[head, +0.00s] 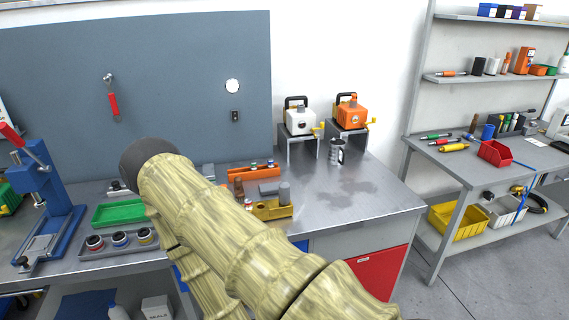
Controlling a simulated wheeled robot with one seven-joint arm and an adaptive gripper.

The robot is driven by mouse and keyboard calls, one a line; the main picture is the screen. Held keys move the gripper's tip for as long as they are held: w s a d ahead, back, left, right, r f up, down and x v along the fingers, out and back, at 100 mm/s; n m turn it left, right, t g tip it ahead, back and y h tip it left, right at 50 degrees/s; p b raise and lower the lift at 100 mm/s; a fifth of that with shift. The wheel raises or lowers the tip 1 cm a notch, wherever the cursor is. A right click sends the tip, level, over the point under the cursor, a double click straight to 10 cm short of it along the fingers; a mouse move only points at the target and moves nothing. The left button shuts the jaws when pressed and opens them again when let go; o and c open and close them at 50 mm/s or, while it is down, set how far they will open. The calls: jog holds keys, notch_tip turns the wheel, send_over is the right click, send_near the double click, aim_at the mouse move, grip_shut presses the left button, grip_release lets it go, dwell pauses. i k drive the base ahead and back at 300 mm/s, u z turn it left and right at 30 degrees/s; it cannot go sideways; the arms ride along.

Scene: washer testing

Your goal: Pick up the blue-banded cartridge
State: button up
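My arm, with a yellow wood-like surface, crosses the middle of the head view and covers part of the bench. My gripper does not show in this view. A grey tray (112,252) at the left of the bench holds three short round pieces. The middle one has a blue band (120,239) and sits between a red-banded piece (95,243) and a piece (146,236) with a yellowish band. An orange rack (240,174) behind my arm holds small capped pieces, one of which looks bluish on top. I cannot tell which of these is the blue-banded cartridge.
A green tray (118,213) lies behind the grey tray. A blue press (55,205) stands at the left. The bench's right front is clear.

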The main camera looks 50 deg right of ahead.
aim_at(270, 162)
jog(key=z, duration=1)
